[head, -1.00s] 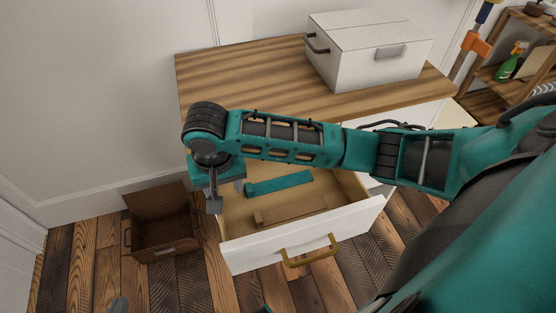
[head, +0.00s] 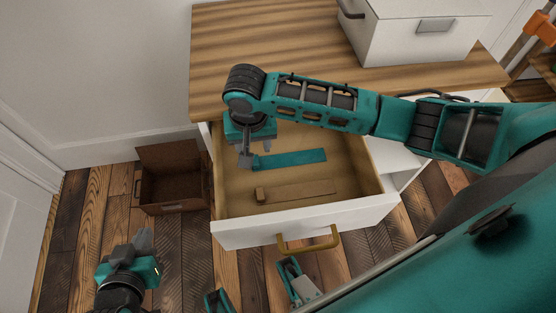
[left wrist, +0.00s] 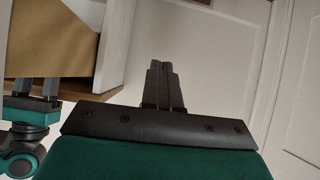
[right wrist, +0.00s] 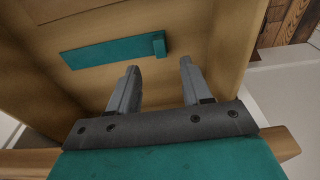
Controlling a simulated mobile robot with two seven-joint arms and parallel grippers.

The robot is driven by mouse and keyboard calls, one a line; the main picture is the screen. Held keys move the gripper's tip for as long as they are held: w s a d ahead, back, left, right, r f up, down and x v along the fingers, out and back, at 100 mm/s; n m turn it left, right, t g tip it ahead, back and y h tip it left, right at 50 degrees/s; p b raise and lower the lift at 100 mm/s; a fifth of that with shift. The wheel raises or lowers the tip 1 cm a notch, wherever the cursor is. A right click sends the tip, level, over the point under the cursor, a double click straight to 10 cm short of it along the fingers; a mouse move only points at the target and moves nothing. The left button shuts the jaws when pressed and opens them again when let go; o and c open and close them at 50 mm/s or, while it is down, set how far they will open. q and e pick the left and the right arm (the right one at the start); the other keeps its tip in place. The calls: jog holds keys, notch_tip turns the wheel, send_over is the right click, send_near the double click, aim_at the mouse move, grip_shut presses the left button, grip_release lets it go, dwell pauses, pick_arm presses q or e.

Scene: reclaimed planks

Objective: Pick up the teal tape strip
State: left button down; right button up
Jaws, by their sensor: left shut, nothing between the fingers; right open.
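The teal tape strip (head: 290,159) lies flat in the open drawer, toward its back. In the right wrist view the strip (right wrist: 100,52) has a small raised block at its right end. My right gripper (head: 248,157) is over the drawer by the strip's left end in the head view. Its fingers (right wrist: 160,70) are apart with nothing between them, and the strip lies beyond the fingertips. My left gripper (head: 142,243) is low at the left, outside the drawer. Its fingers (left wrist: 160,82) are shut together and empty.
A wooden strip (head: 305,191) with a raised end lies in the drawer (head: 300,219) near the front. A brown box (head: 172,208) stands on the floor to the left. A white case (head: 415,35) sits on the wooden top (head: 270,40).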

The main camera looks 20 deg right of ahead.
aim_at(256, 160)
notch_tip(256, 160, down, 2)
jog(key=shift+w+f, duration=0.15)
jog(key=shift+f, duration=0.05)
jog(key=f, duration=0.1)
jog(key=f+b, duration=0.1)
jog(key=f, duration=0.1)
jog(key=f+b, duration=0.1)
jog(key=shift+w+d+f, duration=0.15)
jog(key=shift+w+f, duration=0.15)
jog(key=shift+f, duration=0.05)
pick_arm(q)
jog(key=shift+w+d+f, duration=0.35)
jog(key=shift+w+f, duration=0.1)
jog(key=shift+f, duration=0.05)
pick_arm(e)
jog(key=shift+c, duration=0.4)
pick_arm(q)
jog(key=shift+s+f, duration=0.15)
jog(key=shift+s, duration=0.05)
pick_arm(e)
grip_shut()
